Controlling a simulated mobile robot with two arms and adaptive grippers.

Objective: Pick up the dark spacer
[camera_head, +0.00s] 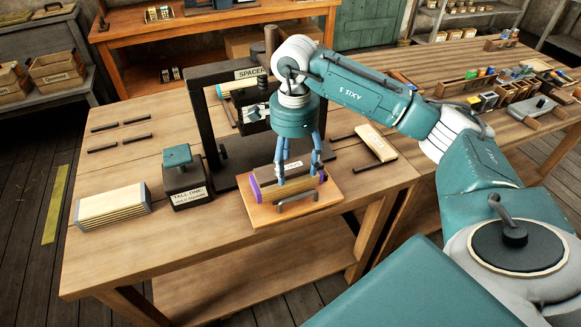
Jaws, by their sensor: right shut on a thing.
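My right gripper (298,178) points straight down over a small wooden board (330,197) at the front of the bench. A dark grey bar with bent ends (296,200) lies in front of the fingers. Behind, under a "SPACER" sign (250,72) on the dark press frame (202,125), is a dark piece (256,113), partly hidden by my arm. I cannot tell for sure which piece is the dark spacer. My left gripper is not in view.
A dark box labelled "TALL ONE" (188,196) with a teal top piece (177,156) and a pale ribbed stack (113,207) stand left of the board. A pale block (377,142) lies right. Dark strips (103,148) lie at the back left. The front left bench top is clear.

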